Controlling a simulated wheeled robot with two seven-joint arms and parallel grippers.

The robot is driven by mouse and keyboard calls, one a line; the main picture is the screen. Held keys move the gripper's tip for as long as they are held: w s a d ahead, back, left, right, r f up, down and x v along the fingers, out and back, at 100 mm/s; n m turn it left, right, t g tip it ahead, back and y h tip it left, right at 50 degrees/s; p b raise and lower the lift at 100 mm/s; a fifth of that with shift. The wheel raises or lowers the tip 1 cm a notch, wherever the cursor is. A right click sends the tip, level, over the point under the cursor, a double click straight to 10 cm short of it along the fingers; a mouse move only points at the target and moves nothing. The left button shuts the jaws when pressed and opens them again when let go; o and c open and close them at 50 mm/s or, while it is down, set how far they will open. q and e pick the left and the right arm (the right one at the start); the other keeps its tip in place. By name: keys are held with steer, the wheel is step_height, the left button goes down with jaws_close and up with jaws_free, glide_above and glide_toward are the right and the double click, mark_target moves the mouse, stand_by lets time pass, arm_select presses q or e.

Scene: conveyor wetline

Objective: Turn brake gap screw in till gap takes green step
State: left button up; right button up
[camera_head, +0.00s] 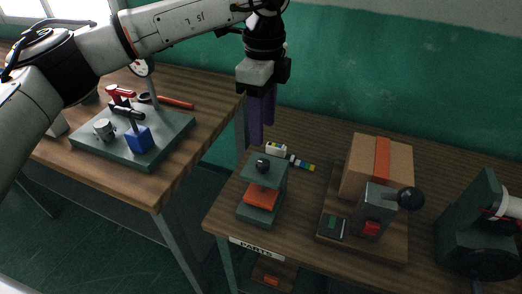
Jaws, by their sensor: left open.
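A dark green frame (248,209) stands at the front left of the right-hand bench. It has a black knob (263,165) on top, which looks like the screw, and an orange block (262,197) below it with a gap between. A small strip gauge (302,163) with coloured steps, green among them, lies behind the frame, joined to or touching a white piece (276,149). My left gripper (262,128) points down with open, empty purple fingers, above and behind the knob and apart from it. My right gripper is not in view.
A cardboard box (378,165) with an orange stripe stands right of the frame, behind a grey lever unit (374,208). A dark green machine (480,230) is at the right edge. The left bench holds a green plate (150,160) with clamps. A gap separates the benches.

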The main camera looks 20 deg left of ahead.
mark_target(263, 162)
arm_select(q)
step_height(263, 162, down, 10)
steer(key=shift+f+p, duration=0.1)
steer(key=shift+p, duration=0.6)
steer(key=shift+c, duration=0.6)
steer(key=c, duration=1)
steer(key=shift+o, duration=0.2)
steer(key=shift+m, duration=0.3)
